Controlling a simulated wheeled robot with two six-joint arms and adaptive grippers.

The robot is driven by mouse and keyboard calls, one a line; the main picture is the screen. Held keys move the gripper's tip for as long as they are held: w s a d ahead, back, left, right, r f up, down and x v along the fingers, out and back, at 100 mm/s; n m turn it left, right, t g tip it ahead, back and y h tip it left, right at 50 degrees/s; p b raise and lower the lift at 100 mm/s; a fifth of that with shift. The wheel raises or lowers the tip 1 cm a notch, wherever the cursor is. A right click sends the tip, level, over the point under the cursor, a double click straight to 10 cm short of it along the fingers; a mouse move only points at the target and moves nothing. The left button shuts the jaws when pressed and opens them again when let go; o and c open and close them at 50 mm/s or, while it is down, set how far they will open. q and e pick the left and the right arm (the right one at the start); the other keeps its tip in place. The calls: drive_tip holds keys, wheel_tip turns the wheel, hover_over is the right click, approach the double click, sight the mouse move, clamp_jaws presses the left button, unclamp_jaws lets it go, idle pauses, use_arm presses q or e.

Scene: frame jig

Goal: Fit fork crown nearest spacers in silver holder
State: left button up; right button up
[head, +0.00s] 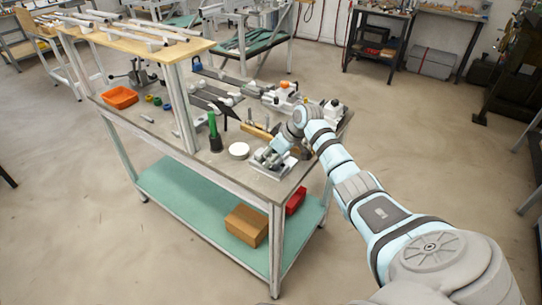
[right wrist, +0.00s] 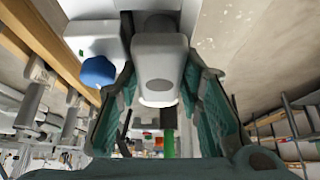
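My right gripper (head: 270,156) is low over a pale metal fixture (head: 283,169) at the table's near right corner. In the right wrist view, its two fingers (right wrist: 160,75) are spread on either side of a grey rounded block (right wrist: 158,45). The block reaches between the fingertips; I cannot tell whether both fingers press on it or whether it is the fork crown. A white part with a blue knob (right wrist: 98,72) is beside the block. I cannot single out the spacers or the silver holder for certain. My left gripper is not in view.
A green-handled tool (head: 213,130), a white disc (head: 239,150) and an orange bin (head: 120,97) are on the grey table (head: 190,160). Posts and a wooden upper shelf (head: 130,40) stand over its left part. A cardboard box (head: 246,225) is on the lower shelf.

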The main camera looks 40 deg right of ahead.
drive_tip(key=o, duration=0.4)
drive_tip(key=shift+s+a+f, duration=0.15)
drive_tip(key=shift+f, duration=0.35)
drive_tip(key=shift+d+r, duration=0.15)
drive_tip(key=shift+d, duration=0.05)
drive_tip(key=shift+d+r, duration=0.1)
drive_tip(key=shift+r, duration=0.2)
drive_tip(key=v, duration=1.1)
drive_tip(key=shift+r, duration=0.2)
